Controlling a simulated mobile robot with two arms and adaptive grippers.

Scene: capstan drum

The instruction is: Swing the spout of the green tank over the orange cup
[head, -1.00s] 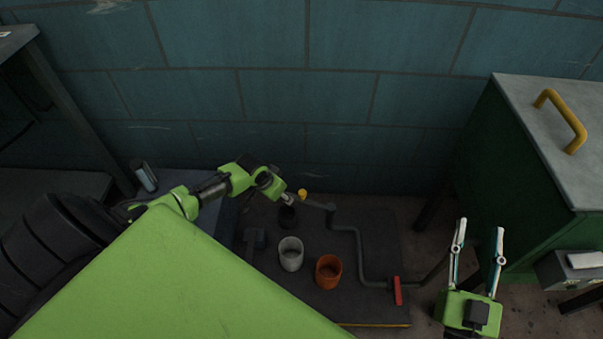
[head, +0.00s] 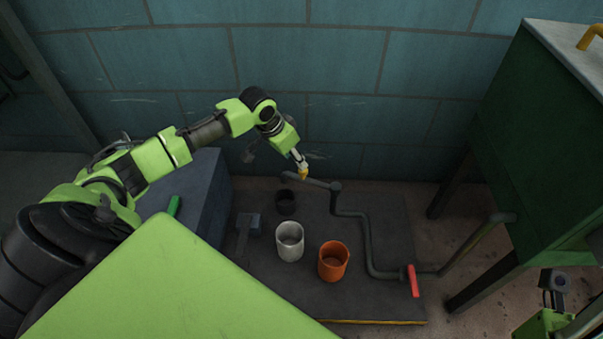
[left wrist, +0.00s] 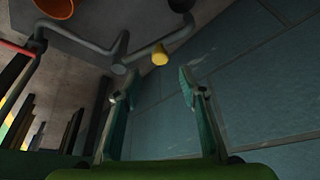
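The green tank (head: 535,130) stands at the right; a grey pipe runs from it to a pivot. The spout (head: 318,183) extends left from the pivot, its end near the black cup (head: 286,202). A yellow knob (head: 303,174) is on the spout; it also shows in the left wrist view (left wrist: 160,54). The orange cup (head: 333,264) stands upright to the front right. My left gripper (head: 301,164) is at the knob in the head view. In the left wrist view its fingers (left wrist: 158,92) are apart, with the knob beyond them, not clasped. My right gripper (head: 556,283) is partly in view at lower right, fingers unclear.
A white cup (head: 290,242) stands left of the orange cup. A red valve lever (head: 413,281) is on the pipe. A dark block-like object (head: 248,227) lies left of the cups. The teal wall (head: 340,70) is close behind the spout.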

